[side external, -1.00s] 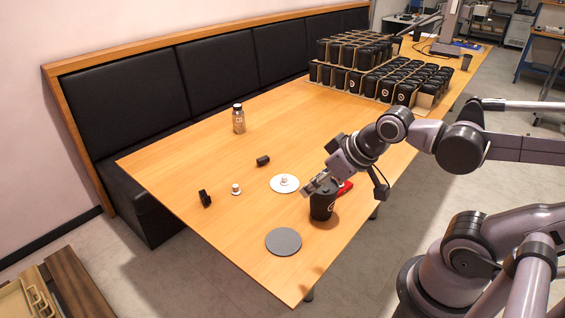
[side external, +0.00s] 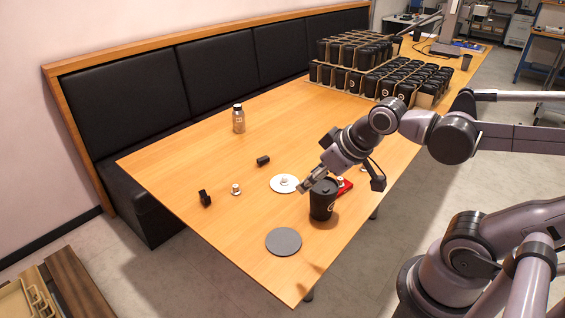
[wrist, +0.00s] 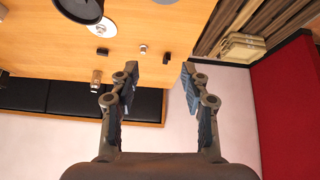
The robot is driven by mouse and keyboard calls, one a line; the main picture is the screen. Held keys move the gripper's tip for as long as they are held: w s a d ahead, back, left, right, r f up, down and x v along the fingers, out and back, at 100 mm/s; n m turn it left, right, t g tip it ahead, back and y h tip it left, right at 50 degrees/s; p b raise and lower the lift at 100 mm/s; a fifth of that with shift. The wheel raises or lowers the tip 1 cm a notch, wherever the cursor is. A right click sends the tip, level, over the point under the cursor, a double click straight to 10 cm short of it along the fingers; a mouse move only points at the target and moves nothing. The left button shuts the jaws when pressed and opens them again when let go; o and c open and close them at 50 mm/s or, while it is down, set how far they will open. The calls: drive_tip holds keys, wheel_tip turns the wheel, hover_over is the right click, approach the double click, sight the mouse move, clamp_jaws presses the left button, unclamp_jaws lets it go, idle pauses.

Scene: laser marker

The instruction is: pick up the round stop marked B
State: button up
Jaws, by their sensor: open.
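Small round pale knobbed pieces stand on the table; no letter B is readable on any. One (side external: 236,189) stands alone on the wood, and it seems to show in the wrist view (wrist: 143,48). Another (side external: 284,180) sits on a white disc (side external: 275,187). A third pale piece (side external: 340,181) is by a red item (side external: 346,187) behind the black cup. My gripper (side external: 303,189) is open and empty above the table, between the white disc and the cup in the picture. In the wrist view my open fingers (wrist: 160,77) have nothing between them.
A lidded black cup (side external: 322,202) stands just below my gripper in the picture. A grey disc (side external: 283,242), two small black blocks (side external: 205,198) (side external: 263,161) and a bottle (side external: 238,119) are on the table. Stacked black containers (side external: 355,80) fill the back. The left-centre table is mostly clear.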

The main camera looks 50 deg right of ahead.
drive_tip(key=w+r+n+g, duration=0.1)
drive_tip(key=w+r+n, duration=0.2)
drive_tip(key=w+n, duration=0.5)
drive_tip(key=n+g+h, duration=0.4)
drive_tip(key=n, duration=0.9)
hover_over(235, 186)
drive_tip(key=s+a, duration=0.1)
drive_tip(key=a, duration=0.3)
wheel_tip(235, 186, down, 17)
drive_tip(key=shift+s+x, duration=0.15)
drive_tip(key=shift+x, duration=2.4)
drive_tip(key=shift+s+x, duration=0.2)
drive_tip(key=shift+x, duration=2.4)
clamp_jaws()
